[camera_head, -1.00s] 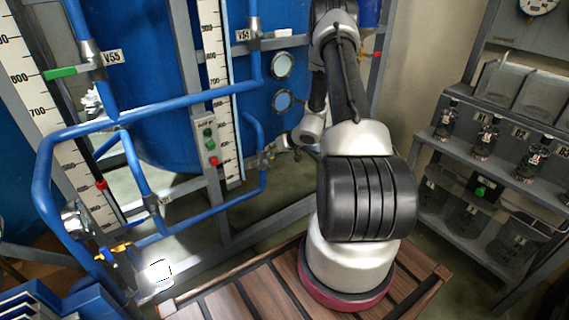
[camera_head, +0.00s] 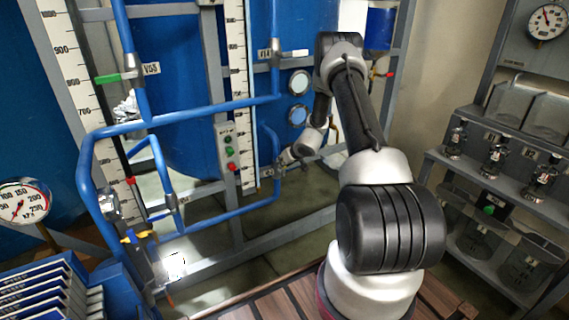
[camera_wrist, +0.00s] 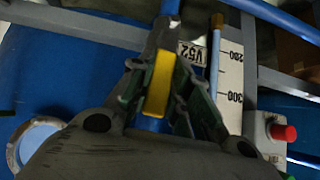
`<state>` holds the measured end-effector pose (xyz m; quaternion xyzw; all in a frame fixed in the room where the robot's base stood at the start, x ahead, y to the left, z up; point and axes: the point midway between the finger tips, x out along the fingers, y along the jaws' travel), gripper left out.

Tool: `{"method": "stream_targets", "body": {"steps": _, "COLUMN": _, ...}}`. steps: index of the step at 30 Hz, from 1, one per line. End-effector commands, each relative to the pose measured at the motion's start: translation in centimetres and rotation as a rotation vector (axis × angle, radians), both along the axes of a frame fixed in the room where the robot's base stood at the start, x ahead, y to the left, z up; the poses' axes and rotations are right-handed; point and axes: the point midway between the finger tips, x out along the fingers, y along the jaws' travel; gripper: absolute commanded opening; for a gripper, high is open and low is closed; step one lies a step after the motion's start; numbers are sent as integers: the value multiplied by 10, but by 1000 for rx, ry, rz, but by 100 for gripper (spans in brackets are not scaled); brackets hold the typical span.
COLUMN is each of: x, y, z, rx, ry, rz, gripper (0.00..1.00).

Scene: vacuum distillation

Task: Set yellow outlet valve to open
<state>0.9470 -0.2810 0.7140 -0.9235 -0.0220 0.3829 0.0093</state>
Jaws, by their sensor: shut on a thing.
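In the wrist view, a yellow valve handle (camera_wrist: 158,85) sits between the two dark green fingers of my gripper (camera_wrist: 162,92), which is shut on it. The handle looks roughly in line with the blue pipe (camera_wrist: 170,7) in the picture. A label reading V52 (camera_wrist: 192,53) is just right of the fingers. In the head view, my gripper (camera_head: 284,159) is small, at the blue pipe right of the push-button box. The yellow handle it holds cannot be made out there.
Another yellow handle (camera_head: 134,237) is on the piping at lower left. A push-button box (camera_head: 228,148) with a red button stands close left of my gripper. V53's green handle (camera_head: 107,78) is at upper left. A bottle shelf (camera_head: 480,185) stands at right.

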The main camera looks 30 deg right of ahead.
Motion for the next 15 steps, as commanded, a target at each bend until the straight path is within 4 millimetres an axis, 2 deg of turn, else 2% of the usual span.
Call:
{"method": "stream_targets", "body": {"steps": 1, "x": 1, "y": 1, "z": 0, "rx": 1, "ry": -2, "rz": 1, "gripper": 25}}
{"method": "stream_targets", "body": {"steps": 4, "x": 0, "y": 1, "z": 0, "rx": 1, "ry": -1, "rz": 1, "gripper": 41}}
{"method": "stream_targets", "body": {"steps": 15, "x": -3, "y": 0, "z": 3, "rx": 1, "ry": 0, "rz": 0, "gripper": 41}}
